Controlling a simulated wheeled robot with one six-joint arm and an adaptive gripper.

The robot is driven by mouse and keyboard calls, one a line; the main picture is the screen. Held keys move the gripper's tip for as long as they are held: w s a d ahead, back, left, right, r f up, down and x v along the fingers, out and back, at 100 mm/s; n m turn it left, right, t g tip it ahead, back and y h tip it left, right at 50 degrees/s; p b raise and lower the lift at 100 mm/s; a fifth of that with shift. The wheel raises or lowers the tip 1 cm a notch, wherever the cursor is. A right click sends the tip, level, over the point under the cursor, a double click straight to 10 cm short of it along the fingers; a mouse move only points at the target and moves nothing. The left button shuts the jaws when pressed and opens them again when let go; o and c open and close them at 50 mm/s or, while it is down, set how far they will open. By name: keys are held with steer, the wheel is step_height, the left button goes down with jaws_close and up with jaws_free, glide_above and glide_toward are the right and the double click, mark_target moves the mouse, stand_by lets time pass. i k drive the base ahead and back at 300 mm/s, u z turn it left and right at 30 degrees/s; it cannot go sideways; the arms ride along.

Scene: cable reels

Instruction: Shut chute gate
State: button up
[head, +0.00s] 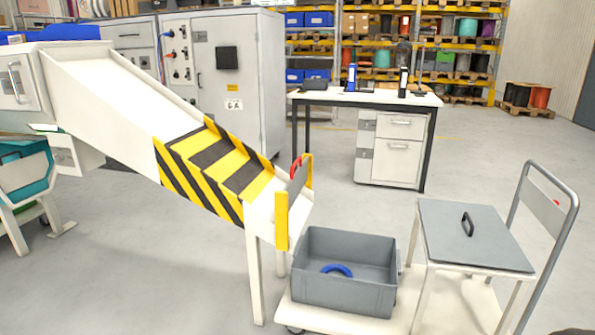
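The white chute (118,92) slopes down from upper left to a yellow-and-black striped section (215,165). At its lower end, the chute gate (298,183) is a grey plate between two yellow posts (282,222). A red handle (296,166) is at the plate's top. The plate shows between the upper parts of the posts; I cannot tell exactly how far its lower edge is from the chute floor.
A grey bin (345,292) with a blue ring (337,270) inside stands below the chute mouth on a white cart. A grey-topped stand (450,228) with a black handle and a push bar (570,230) are at right. A desk (365,97) stands behind. Floor is clear at front left.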

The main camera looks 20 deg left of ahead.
mark_target(298, 180)
steer(key=k, duration=0.65)
steer(key=u, duration=0.8)
steer(key=i, duration=1.95)
steer(key=z, duration=0.75)
